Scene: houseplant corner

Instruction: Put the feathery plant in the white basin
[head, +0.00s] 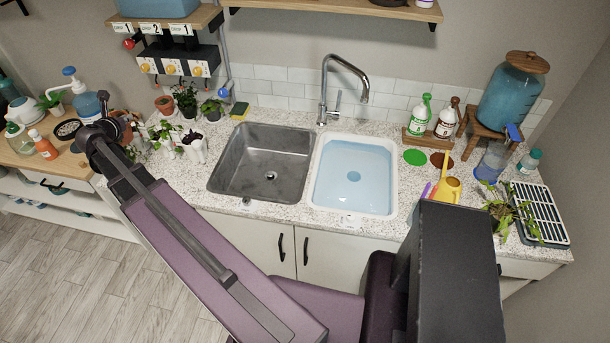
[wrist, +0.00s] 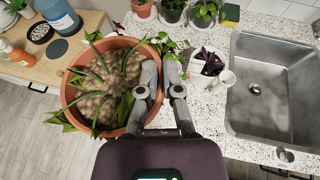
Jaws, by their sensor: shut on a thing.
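A plant with long, arching green leaves (wrist: 98,72) grows in a big terracotta pot (wrist: 65,92) filled with pale pebbles, seen in the wrist view. My gripper (wrist: 164,66) is shut on the right rim of this pot, one finger on its inner side and one outside. In the head view my gripper (head: 97,134) is at the left, between side table and counter, and hides most of the pot. The white basin (head: 346,212) is set in the counter in the head view, right of the steel sink, and holds light blue water.
The steel sink (head: 262,165) is empty. Small potted plants (head: 185,98) and a white pot (head: 195,150) stand on the counter left of it. A tall faucet (head: 324,90) rises behind the basin. A yellow watering can (head: 447,190) and a drying rack (head: 540,212) are to its right.

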